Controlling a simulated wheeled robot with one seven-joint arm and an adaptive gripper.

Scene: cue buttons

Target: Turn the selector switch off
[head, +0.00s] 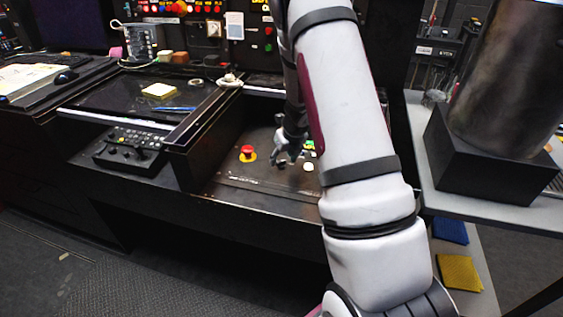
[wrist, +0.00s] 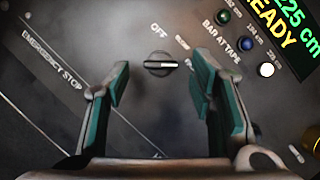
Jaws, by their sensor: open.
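The selector switch (wrist: 160,65) is a black knob with a pale line, seen between my fingers in the wrist view. Its pale line lies roughly horizontal in that view. The word OFF is printed above it, and other labels to its right are partly hidden by a finger. My gripper (wrist: 163,97) is open, with one teal-padded finger on each side of the knob's line of view. I cannot tell how far the fingertips are from the panel. In the head view my gripper (head: 287,152) is over the dark panel, and the switch is hidden there.
A red emergency stop button (head: 247,150) on a yellow base stands left of my gripper. A white button (head: 308,167) is to its right; the wrist view also shows a lit white button (wrist: 266,69), a blue one and a green one. A raised edge (head: 200,125) borders the panel's left.

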